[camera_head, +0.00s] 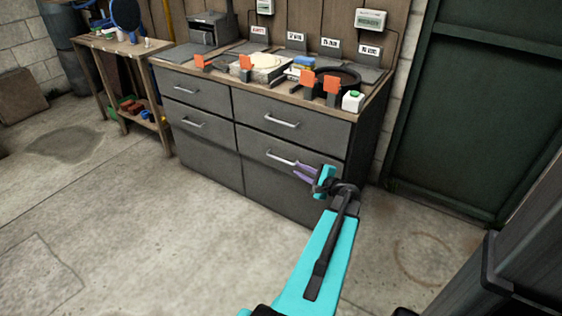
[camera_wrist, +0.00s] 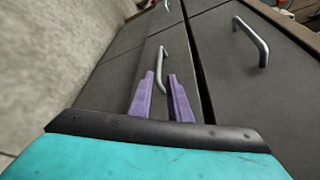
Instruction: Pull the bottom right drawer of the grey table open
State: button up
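The grey table (camera_head: 212,160) has two rows of drawers, with bar handles, above plain lower panels. The bottom right drawer (camera_head: 259,145) looks shut, and its silver handle (camera_head: 280,160) shows left of my gripper (camera_head: 298,167). My gripper's purple fingers reach toward the right end of this handle. In the wrist view, the fingers (camera_wrist: 161,74) stand apart, with the near part of the handle (camera_wrist: 162,60) between their tips. There seems to be space beside the bar, so the gripper looks open. I cannot tell whether a finger touches the bar.
The upper right drawer's handle (camera_head: 281,120) is above; it also shows at right in the wrist view (camera_wrist: 261,47). A black pan (camera_head: 340,76) and orange-tagged items stand on the tabletop. A wooden shelf (camera_head: 103,44) is at left, a dark green door (camera_head: 475,110) at right. The concrete floor in front is clear.

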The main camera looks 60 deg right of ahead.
aim_at(280, 160)
jog(key=shift+w, duration=0.15)
jog(key=b+x, duration=0.2)
jog(key=x, duration=1.1)
jog(key=shift+w+d+f, duration=0.1)
jog(key=shift+w+f, duration=0.05)
jog(key=shift+w, duration=0.1)
grip_shut()
